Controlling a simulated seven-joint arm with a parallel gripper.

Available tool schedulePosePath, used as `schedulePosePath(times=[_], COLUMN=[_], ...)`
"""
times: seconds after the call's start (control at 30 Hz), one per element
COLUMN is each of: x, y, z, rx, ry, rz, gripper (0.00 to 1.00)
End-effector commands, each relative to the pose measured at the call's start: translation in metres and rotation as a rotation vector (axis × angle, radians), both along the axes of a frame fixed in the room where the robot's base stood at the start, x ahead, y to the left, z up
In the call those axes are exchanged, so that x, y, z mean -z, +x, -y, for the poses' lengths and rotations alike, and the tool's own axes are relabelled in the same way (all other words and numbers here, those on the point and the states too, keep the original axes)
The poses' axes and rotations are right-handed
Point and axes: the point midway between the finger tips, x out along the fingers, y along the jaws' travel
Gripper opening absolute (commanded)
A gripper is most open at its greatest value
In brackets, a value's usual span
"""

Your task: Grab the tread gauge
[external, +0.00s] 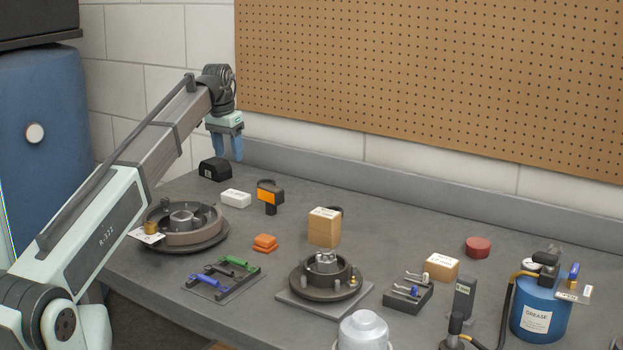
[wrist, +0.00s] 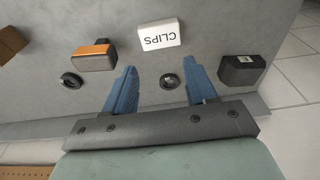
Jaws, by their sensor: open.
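I cannot tell for sure which item is the tread gauge; no readable label names it. A black and orange device (external: 270,194) stands near the back left of the bench; it also shows in the wrist view (wrist: 95,57). A small round dark item with a pale centre (wrist: 170,82) appears between my fingers in the wrist view; its height is unclear. My gripper (external: 230,158) is open and empty, fingers pointing down, above the back left of the bench. It shows at the bottom of the wrist view (wrist: 157,88).
A white CLIPS box (external: 235,198) and a black block (external: 215,169) are near my gripper. A brake drum (external: 182,220), orange pads (external: 265,243), a cardboard box (external: 324,227) and a hub (external: 325,277) stand farther forward. A blue grease can (external: 540,308) is at right. The wall borders the back.

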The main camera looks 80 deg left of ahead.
Motion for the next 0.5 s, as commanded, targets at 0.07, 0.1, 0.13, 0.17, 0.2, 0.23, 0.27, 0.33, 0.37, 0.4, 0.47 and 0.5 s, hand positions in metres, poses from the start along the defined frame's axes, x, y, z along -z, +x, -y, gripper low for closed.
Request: schedulePosePath(times=[0.07,0.1,0.13,0.17,0.2,0.23,0.27,0.33,0.37,0.4,0.47,0.5], x=[0.0,0.0,0.0,0.0,0.0,0.0,0.0,0.0,0.0,0.0,0.0,-0.001], y=[0.0,0.0,0.0,0.0,0.001,0.002,0.005,0.016,0.023,0.034,0.054,0.069], z=[0.0,0.0,0.0,0.0,0.001,0.001,0.003,0.01,0.014,0.021,0.034,0.045], rx=[0.0,0.0,0.0,0.0,0.001,0.004,0.007,0.023,0.033,0.05,0.08,0.103], ry=[0.0,0.0,0.0,0.0,0.0,0.0,0.0,0.0,0.0,0.0,0.0,0.001], rz=[0.0,0.0,0.0,0.0,0.0,0.0,0.0,0.0,0.0,0.0,0.0,0.001], gripper=[0.56,0.56,0.56,0.56,0.56,0.56,0.56,0.56,0.56,0.56,0.56,0.56])
